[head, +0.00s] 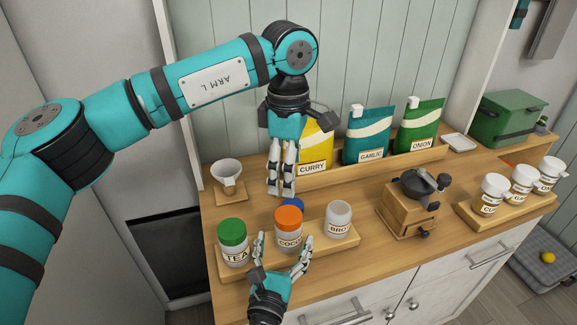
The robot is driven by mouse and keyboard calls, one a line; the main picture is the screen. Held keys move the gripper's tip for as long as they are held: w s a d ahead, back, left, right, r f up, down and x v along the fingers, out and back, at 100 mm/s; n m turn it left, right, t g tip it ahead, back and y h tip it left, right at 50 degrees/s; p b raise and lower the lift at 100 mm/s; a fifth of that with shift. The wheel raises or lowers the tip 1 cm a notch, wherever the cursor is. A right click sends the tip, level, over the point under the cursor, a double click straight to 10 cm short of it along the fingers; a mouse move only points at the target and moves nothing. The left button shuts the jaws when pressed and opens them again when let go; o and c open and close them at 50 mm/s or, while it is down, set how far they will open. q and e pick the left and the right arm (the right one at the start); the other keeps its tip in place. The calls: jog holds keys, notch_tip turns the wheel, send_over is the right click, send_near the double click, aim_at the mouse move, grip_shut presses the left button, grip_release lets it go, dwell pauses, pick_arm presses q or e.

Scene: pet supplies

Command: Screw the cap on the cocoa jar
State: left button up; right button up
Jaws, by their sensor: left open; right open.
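The cocoa jar (288,241) stands upright in the tray (345,244), its label partly legible. An orange cap (289,214) sits on top of it; I cannot tell how tightly. My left gripper (281,191) points straight down just above and behind the cap, open and seen nearly edge-on, holding nothing. My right gripper (283,241) comes from the front edge, open, with one finger on each side of the cocoa jar's lower part. I cannot tell whether the fingers touch the jar.
A green-capped tea jar (233,245) stands left in the tray, an uncapped jar (338,220) right. A blue cap (294,203) lies behind. A grinder (409,206) is further right, with white-lidded jars (489,196) beyond. Curry, garlic and onion pouches (368,137) line the back shelf.

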jog(key=v, duration=0.7)
jog(key=shift+s, duration=0.25)
